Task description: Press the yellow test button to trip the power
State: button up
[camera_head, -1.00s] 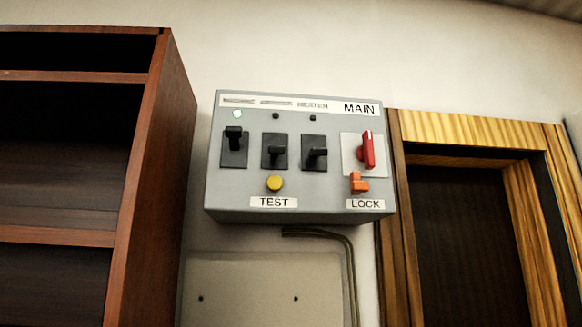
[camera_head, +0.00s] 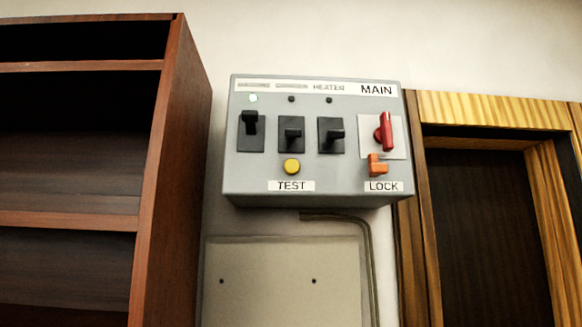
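The yellow test button (camera_head: 292,167) is on the lower front of a grey power box (camera_head: 240,175) on the wall, just above a TEST label (camera_head: 291,186). Above it are black switches: the left one (camera_head: 250,130) has its lever up, and the middle (camera_head: 291,134) and right (camera_head: 331,135) ones have theirs lower. A pale lamp (camera_head: 253,98) above the left switch looks lit; two other lamps look dark. A red MAIN handle (camera_head: 384,132) stands near upright, with an orange lock piece (camera_head: 377,166) below it. My gripper is not in view.
A dark wooden shelf unit (camera_head: 172,180) stands left of the box. A wood-framed dark door (camera_head: 480,220) is on the right. Below the box are a pale panel (camera_head: 270,260) and a conduit (camera_head: 367,250). Nothing blocks the view of the box front.

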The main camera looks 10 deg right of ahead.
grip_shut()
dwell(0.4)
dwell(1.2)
